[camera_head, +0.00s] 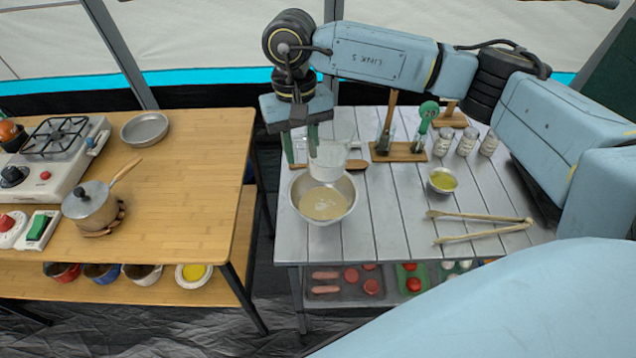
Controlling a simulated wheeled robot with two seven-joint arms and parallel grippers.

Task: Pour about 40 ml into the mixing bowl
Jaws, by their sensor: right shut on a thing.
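The steel mixing bowl (348,186) stands near the left edge of the grey slatted table, with a pale cream-coloured content in its bottom. My right gripper (301,142) points down behind the bowl, shut on a clear measuring jug (329,160). The jug is over the far part of the bowl and hides some of its rim. I cannot tell its exact tilt, how much liquid is in it, or whether any is flowing. My left gripper is out of view.
Right of the bowl are a wooden stand with utensils (400,152), several spice jars (466,141), a small bowl of yellow-green liquid (443,180) and wooden tongs (480,217). At left, a wooden table (185,190) bears a stove (55,150) and saucepan (90,207).

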